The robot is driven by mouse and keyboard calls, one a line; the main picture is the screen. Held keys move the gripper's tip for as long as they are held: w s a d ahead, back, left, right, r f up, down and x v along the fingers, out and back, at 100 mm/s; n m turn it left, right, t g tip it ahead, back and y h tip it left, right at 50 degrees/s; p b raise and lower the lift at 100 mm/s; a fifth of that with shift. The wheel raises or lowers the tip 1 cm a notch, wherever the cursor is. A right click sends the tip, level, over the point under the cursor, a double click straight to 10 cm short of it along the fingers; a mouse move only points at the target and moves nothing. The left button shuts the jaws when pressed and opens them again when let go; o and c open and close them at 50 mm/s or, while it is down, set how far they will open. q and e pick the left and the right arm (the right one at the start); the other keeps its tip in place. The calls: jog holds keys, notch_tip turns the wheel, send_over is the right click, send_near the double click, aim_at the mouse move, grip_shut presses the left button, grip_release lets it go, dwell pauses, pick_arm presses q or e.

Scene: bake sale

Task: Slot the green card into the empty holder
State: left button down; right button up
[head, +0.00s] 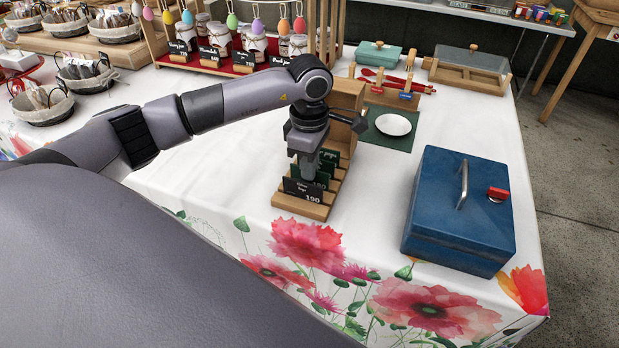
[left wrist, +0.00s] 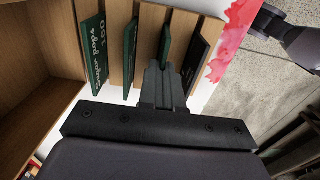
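The wooden card holder rack (head: 300,206) stands on the white cloth, with several slots. A dark card (head: 304,190) reading 190 stands in its front slot, and green cards stand behind it. My left gripper (head: 308,172) points down over the front part of the rack. In the left wrist view my left fingers (left wrist: 163,72) are close together on the edge of a green card (left wrist: 166,42). That card is at the rack; whether it is fully seated in a slot is hidden. Other green cards (left wrist: 95,55) (left wrist: 130,58) and the dark card (left wrist: 195,56) stand beside it.
A blue cash box (head: 460,212) stands to the right. A white dish on a green mat (head: 387,140) lies behind the rack. A jar stand (head: 230,65) and baskets (head: 45,105) are farther back. White cloth between rack and box is clear.

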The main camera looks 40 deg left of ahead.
pick_arm(q)
jog(key=shift+r+p, duration=1.5)
jog(key=shift+r, duration=0.9)
